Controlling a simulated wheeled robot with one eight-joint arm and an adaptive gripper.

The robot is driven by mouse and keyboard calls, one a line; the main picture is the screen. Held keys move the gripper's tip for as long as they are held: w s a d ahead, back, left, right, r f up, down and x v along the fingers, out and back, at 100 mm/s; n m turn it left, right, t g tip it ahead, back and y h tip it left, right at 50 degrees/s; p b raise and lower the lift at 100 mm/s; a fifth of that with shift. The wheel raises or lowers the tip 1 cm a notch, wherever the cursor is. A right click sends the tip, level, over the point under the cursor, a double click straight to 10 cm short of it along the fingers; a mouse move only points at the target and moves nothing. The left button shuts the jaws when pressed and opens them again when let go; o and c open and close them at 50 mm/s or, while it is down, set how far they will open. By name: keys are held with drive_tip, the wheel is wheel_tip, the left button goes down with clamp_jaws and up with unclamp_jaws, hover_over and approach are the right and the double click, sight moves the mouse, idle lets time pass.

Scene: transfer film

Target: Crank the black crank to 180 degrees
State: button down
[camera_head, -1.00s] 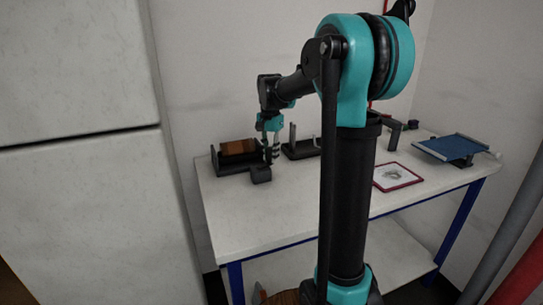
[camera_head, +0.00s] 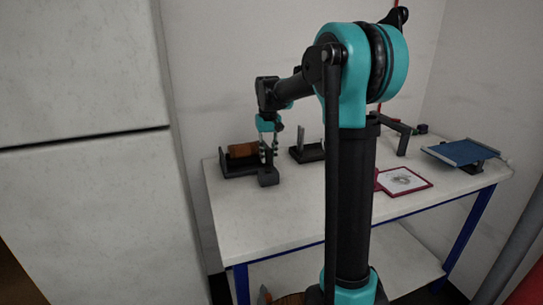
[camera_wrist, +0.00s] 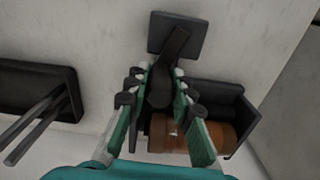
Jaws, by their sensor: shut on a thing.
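The black crank (camera_wrist: 174,48) is in the wrist view, a dark arm running from between my fingers up to a square dark block (camera_wrist: 187,22). My gripper (camera_wrist: 160,84) is shut on the crank, with a finger on each side of its rounded end. In the head view my gripper (camera_head: 268,153) points down beside a black holder (camera_head: 238,169) with a brown roll (camera_head: 243,150), above the small dark block (camera_head: 268,177). The roll also shows in the wrist view (camera_wrist: 180,134), partly hidden by the fingers. The exact crank angle cannot be told.
A black stand with upright prongs (camera_head: 308,153) is just right of my gripper, and also at left in the wrist view (camera_wrist: 28,90). A red-framed picture (camera_head: 404,180) and a blue tilted panel (camera_head: 461,151) lie further right. The front of the white table (camera_head: 250,220) is clear.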

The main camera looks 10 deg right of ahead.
drive_tip(key=shift+a+n, duration=0.35)
drive_tip(key=shift+n, duration=0.5)
drive_tip(key=shift+a+n, duration=0.3)
drive_tip(key=shift+n, duration=0.55)
drive_tip(key=c, duration=1.3)
unclamp_jaws()
wheel_tip(320, 180, up, 12)
